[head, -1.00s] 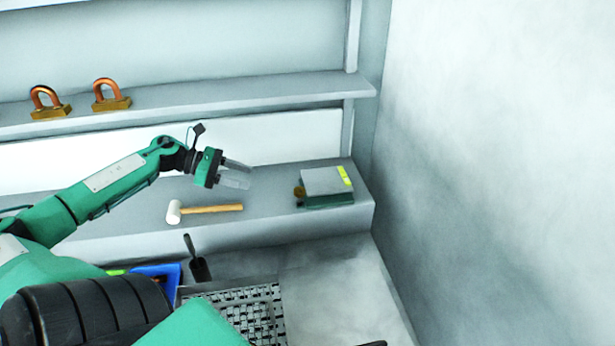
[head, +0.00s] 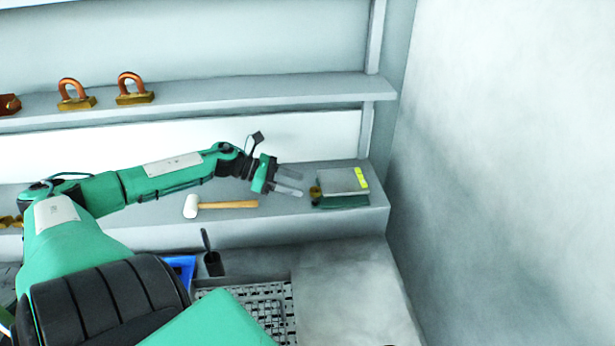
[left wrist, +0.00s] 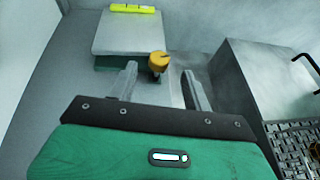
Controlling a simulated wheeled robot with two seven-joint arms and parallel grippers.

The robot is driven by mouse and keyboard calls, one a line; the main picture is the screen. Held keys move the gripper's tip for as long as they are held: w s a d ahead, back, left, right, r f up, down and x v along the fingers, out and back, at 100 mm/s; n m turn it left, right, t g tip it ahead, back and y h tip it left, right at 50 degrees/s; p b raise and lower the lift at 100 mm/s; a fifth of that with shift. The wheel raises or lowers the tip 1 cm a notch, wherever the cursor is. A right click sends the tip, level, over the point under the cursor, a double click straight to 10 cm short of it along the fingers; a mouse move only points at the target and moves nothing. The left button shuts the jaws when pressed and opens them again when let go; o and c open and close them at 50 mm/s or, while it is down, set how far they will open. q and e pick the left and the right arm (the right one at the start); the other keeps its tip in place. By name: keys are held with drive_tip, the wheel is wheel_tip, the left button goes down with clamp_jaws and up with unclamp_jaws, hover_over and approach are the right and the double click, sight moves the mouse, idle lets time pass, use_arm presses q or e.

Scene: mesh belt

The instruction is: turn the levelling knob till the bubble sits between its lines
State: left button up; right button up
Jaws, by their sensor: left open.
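The levelling device, a grey plate (head: 343,181) on a green base, sits at the right end of the lower ledge. A yellow-green bubble vial (head: 361,179) lies along its right edge; it also shows in the left wrist view (left wrist: 132,8). The bubble is too small to make out. The brass-yellow knob (left wrist: 158,61) is on the device's near side, and in the head view (head: 315,192) it is at the left. My left gripper (head: 302,184) is open, just left of the knob. In the left wrist view the knob appears ahead, between the fingertips (left wrist: 161,72), apart from them.
A white-headed mallet (head: 228,205) lies on the ledge (head: 150,233) left of the device. Padlocks (head: 135,90) stand on the upper shelf (head: 250,93). Below are a blue bin (head: 181,268), a dark scoop (head: 213,262) and a mesh belt (head: 265,300). A wall rises on the right.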

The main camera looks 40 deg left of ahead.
sight(314, 189)
use_arm(q)
drive_tip(key=shift+x, duration=2.2)
drive_tip(key=shift+p, duration=0.3)
drive_tip(key=c, duration=1)
